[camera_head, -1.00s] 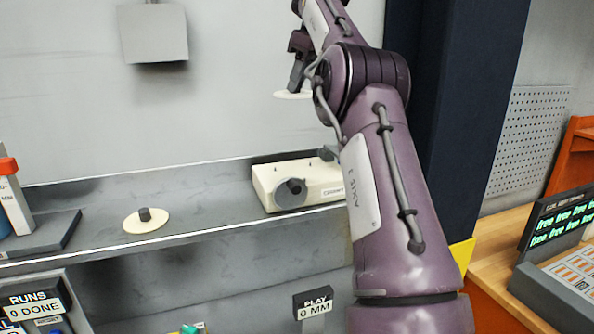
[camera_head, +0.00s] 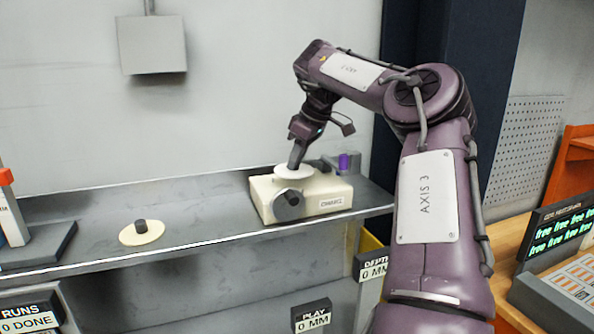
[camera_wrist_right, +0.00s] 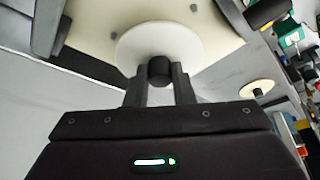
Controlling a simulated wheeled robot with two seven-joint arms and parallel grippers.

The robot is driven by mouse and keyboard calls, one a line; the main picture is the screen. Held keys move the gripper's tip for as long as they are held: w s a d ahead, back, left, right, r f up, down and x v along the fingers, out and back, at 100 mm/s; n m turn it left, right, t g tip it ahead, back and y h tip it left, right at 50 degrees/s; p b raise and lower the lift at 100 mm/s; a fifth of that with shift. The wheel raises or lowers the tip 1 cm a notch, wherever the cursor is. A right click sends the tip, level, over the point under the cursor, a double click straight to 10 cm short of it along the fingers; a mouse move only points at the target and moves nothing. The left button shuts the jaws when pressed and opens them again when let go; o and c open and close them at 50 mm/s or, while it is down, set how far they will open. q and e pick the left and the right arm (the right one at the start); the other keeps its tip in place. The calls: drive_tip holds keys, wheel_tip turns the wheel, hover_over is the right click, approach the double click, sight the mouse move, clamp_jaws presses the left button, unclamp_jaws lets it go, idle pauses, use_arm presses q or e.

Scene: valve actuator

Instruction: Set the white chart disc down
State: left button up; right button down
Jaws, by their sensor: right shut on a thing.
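The white chart disc (camera_head: 286,172) is at the top of the cream recorder box (camera_head: 330,200), which stands at the right end of the shelf. My right gripper (camera_head: 296,160) points down and is shut on the disc's dark knob. In the right wrist view the white disc (camera_wrist_right: 160,37) lies flat against the cream box top (camera_wrist_right: 95,20) behind it, with its dark knob (camera_wrist_right: 159,70) between my fingers. I cannot tell whether the disc touches the box or hovers just above it. My left gripper is not in view.
A second, cream disc (camera_head: 150,236) with a dark knob lies on the grey shelf (camera_head: 85,235) to the left. A dark round knob (camera_head: 289,205) sticks out of the box front. A purple-topped item (camera_head: 343,162) stands behind the box. The shelf between disc and box is clear.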

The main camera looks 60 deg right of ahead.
sight(299, 167)
wheel_tip(299, 167, down, 2)
drive_tip(key=shift+a+f, duration=0.15)
drive_tip(key=shift+f, duration=0.4)
drive_tip(key=shift+d+f, duration=0.1)
drive_tip(key=shift+d, duration=0.1)
drive_tip(key=shift+f, duration=0.1)
drive_tip(key=c, duration=1.3)
unclamp_jaws()
drive_tip(key=shift+a, duration=0.15)
drive_tip(key=shift+o, duration=0.3)
drive_tip(key=v, duration=1.2)
